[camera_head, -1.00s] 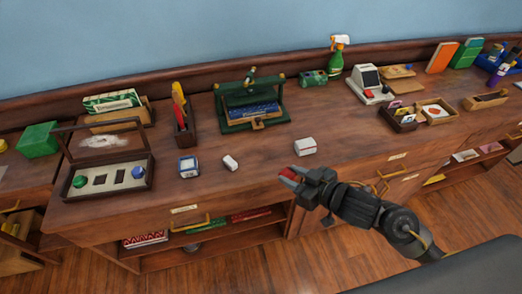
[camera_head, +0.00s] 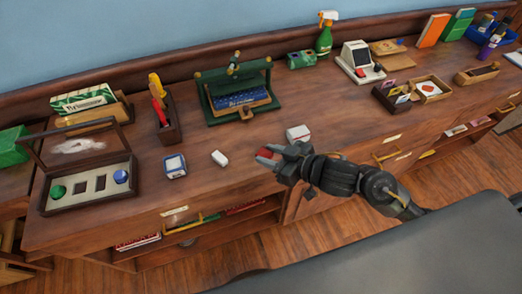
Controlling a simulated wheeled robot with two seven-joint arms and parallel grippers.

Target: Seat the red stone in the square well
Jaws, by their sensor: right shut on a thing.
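The open case (camera_head: 70,208) with a glass lid stands at the left end of the counter. Its pale panel holds a green round stone (camera_head: 57,191) at the left and a blue round stone (camera_head: 121,176) at the right. Between them are two dark empty wells, a left one (camera_head: 80,188) and a right one (camera_head: 100,183); I cannot tell which is square. My right gripper (camera_head: 268,155) is shut on the red stone (camera_head: 265,153), above the counter's front part, well to the right of the case. The fingers partly hide the stone. My left gripper is out of view.
A blue-white box (camera_head: 175,166) and a small white block (camera_head: 219,158) lie between the case and my right gripper. A dark holder (camera_head: 170,130) with red and yellow items stands behind.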

